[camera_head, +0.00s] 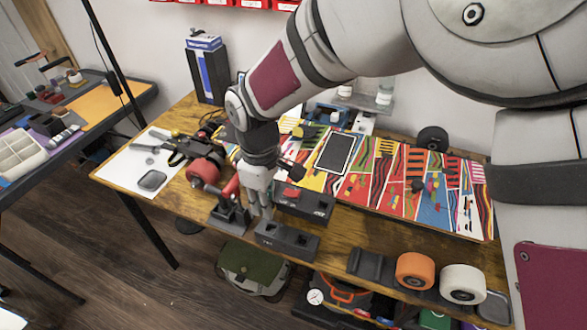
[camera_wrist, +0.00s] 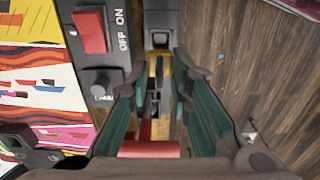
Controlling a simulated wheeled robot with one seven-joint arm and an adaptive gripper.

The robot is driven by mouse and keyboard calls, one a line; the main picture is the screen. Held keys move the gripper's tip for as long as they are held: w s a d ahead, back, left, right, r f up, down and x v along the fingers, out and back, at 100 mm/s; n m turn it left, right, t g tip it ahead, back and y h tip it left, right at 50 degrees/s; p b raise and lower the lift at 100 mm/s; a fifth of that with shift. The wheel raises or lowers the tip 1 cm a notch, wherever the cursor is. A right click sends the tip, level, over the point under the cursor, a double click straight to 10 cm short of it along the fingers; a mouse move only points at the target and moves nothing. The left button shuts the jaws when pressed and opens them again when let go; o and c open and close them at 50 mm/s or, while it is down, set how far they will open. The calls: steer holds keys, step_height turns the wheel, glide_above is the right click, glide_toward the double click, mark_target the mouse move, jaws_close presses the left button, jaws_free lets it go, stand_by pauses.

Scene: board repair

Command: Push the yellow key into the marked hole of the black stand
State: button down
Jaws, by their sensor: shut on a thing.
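My gripper (camera_head: 263,212) points down at the left end of the low black stand (camera_head: 290,240), near the table's front edge. In the wrist view, the teal-padded fingers (camera_wrist: 160,80) are shut on the yellow key (camera_wrist: 153,65), which shows as a small yellow piece between the fingertips. The dark stand (camera_wrist: 160,20) lies just beyond the tips. The key is hidden by my fingers in the head view.
A black box with a red ON/OFF switch (camera_wrist: 90,30) and a knob stands close beside my gripper.

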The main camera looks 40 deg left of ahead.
steer(key=shift+f+b, duration=0.85)
steer(key=shift+f, duration=0.9)
steer(key=shift+f+b, duration=0.6)
steer(key=shift+f, duration=0.45)
stand_by(0.5)
steer(key=shift+w+d+f+b, duration=0.1)
steer(key=shift+w+f+b, duration=0.25)
steer(key=shift+f, duration=0.2)
stand_by(1.5)
